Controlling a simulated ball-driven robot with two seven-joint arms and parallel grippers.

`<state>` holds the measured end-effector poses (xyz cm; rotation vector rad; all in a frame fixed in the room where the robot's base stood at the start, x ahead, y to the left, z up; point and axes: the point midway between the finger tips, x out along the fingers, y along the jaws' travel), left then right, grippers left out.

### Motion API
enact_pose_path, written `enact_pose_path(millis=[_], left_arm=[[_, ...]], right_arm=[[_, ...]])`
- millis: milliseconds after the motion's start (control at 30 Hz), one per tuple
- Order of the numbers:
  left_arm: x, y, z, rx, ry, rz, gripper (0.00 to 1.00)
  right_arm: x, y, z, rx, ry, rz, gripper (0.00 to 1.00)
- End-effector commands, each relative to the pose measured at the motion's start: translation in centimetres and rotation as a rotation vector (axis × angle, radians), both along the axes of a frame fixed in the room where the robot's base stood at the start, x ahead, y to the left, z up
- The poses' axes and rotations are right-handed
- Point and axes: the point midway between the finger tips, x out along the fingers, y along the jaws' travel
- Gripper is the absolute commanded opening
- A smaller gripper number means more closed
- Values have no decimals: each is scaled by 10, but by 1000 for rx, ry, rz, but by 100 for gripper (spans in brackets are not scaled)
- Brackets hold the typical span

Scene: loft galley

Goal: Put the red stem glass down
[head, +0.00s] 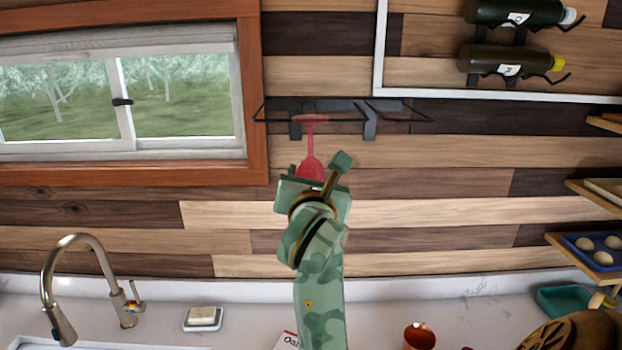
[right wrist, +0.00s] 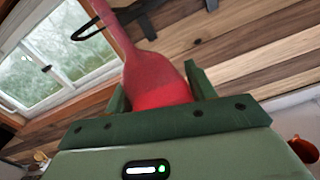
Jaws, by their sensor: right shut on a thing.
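The red stem glass (head: 310,165) is upside down, its foot at the top by the dark wire rack (head: 340,117) on the wall and its bowl below. My right gripper (head: 318,175) is shut on the bowl. In the right wrist view, the glass (right wrist: 155,80) stands between the two green fingers of the gripper (right wrist: 160,92), its stem running up toward the rack. The head view does not make clear whether the foot still rests in the rack. My left gripper is not in view.
The white counter (head: 240,325) below holds a soap dish (head: 203,319) and a copper cup (head: 419,336). A tap (head: 75,260) stands at left. Wine bottles (head: 505,60) hang at upper right. Shelves (head: 590,255) jut out at right, with a wooden bowl (head: 575,332) below.

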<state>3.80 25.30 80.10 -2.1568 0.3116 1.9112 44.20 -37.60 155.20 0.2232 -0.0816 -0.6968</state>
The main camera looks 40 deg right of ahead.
Motion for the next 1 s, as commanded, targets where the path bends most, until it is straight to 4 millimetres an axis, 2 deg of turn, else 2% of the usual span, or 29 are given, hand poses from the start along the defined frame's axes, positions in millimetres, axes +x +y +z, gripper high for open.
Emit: enact_pose_path(millis=[533,667,800,867,1000], left_arm=[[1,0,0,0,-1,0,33],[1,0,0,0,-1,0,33],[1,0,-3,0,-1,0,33],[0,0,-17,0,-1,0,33],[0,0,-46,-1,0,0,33]], right_arm=[[0,0,1,-1,0,-1,30],[-2,-2,15,0,-6,-13,30],[-6,6,43,0,-10,11,30],[-8,16,34,-4,-5,50,30],[-9,39,-4,-9,5,149,30]])
